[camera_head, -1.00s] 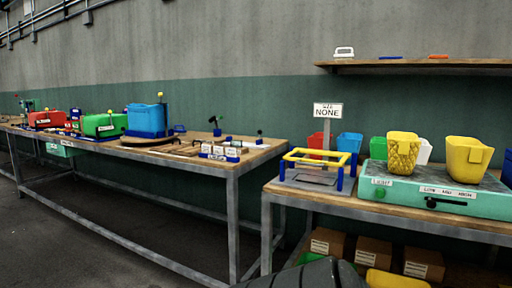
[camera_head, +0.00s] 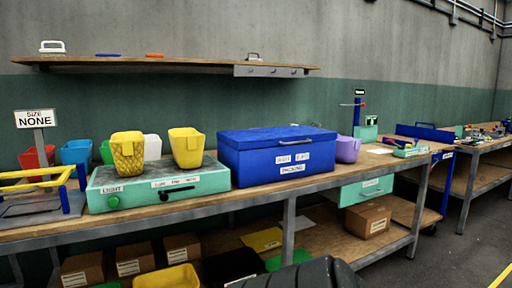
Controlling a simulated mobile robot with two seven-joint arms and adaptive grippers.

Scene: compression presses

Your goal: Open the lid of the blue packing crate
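The blue packing crate (camera_head: 240,160) stands on the wooden workbench, right of the middle of the head view. Its blue lid (camera_head: 275,134) is shut, and a light handle (camera_head: 294,142) shows on its front near the top. White labels are on the crate's front. Neither of my grippers shows in this view.
A teal press (camera_head: 150,190) with two yellow bins stands just left of the crate. A purple bin (camera_head: 347,149) is close on its right. A shelf (camera_head: 170,64) hangs on the wall above. Boxes (camera_head: 367,219) sit below.

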